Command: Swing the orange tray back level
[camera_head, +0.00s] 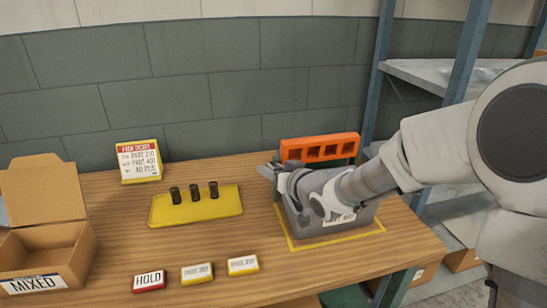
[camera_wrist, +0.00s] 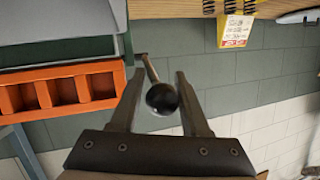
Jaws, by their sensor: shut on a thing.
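The orange tray (camera_head: 319,148), a strip with several square pockets, stands at the back of the grey machine (camera_head: 345,226), its pockets facing the head camera. It also shows at the left of the wrist view (camera_wrist: 62,92), beside the machine's dark green side. My gripper (camera_head: 268,172) is at the machine's left side, partly hidden by my wrist. In the wrist view my gripper (camera_wrist: 158,84) has its fingers on either side of a black ball knob (camera_wrist: 162,98) on a thin lever and is shut on it. My arm hides much of the machine.
The machine stands inside a yellow outline (camera_head: 335,242) on the wooden table. Left of it are a yellow mat (camera_head: 231,208) with three dark springs, a ticket stand (camera_head: 140,163), a MIXED box (camera_head: 75,255) and small label blocks (camera_head: 197,273). A metal rack (camera_head: 430,75) stands at right.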

